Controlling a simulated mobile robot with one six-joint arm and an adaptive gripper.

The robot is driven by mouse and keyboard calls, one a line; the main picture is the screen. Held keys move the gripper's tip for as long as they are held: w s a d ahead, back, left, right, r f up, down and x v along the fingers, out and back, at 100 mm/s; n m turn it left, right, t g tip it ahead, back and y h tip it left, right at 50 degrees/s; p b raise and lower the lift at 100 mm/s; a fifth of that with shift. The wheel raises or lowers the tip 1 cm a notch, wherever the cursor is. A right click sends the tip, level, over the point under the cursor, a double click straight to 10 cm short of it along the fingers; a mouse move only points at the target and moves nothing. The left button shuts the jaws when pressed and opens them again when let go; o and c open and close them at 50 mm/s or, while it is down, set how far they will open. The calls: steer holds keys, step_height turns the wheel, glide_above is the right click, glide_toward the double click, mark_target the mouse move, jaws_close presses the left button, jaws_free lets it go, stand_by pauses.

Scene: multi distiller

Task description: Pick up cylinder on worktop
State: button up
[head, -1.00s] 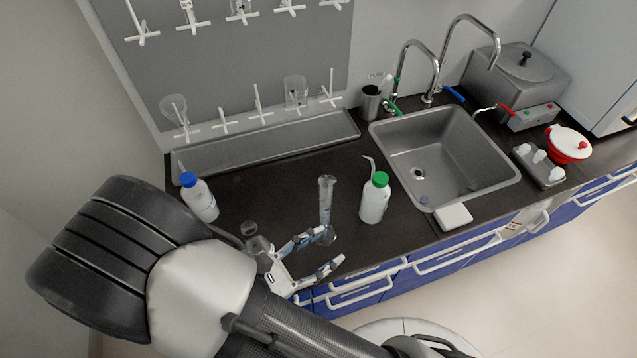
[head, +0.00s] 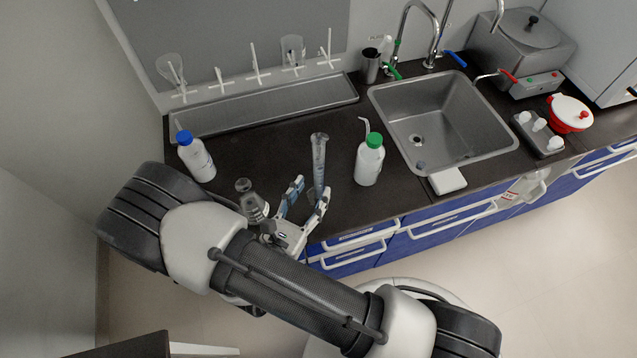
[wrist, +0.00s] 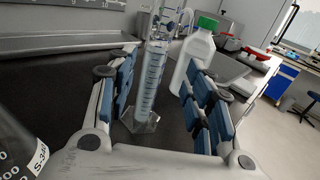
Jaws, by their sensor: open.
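A clear graduated cylinder (head: 319,160) stands upright on the dark worktop (head: 245,195), left of the green-capped bottle. In the wrist view the cylinder (wrist: 152,80) stands ahead of my gripper, between the lines of the two fingers, with its base on the worktop. My gripper (head: 306,192) is open and empty, with its blue-padded fingers just in front of the cylinder on its near side. The fingers (wrist: 160,95) also show at left and right in the wrist view. I cannot tell whether either finger touches the cylinder.
A green-capped bottle (head: 369,162) stands close to the cylinder's right. A flask (head: 250,203) stands close to my gripper's left. A blue-capped bottle (head: 197,160) is farther left. A sink (head: 440,120) lies to the right, a trough (head: 260,108) behind.

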mark_target(316, 179)
steer(key=shift+a+b+x, duration=0.15)
steer(key=shift+b+x, duration=0.15)
steer(key=shift+x, duration=1.25)
steer(key=shift+a+b+x, duration=0.2)
steer(key=shift+b+x, duration=0.05)
steer(key=shift+x, duration=1.35)
steer(key=shift+w, duration=0.1)
jaws_close()
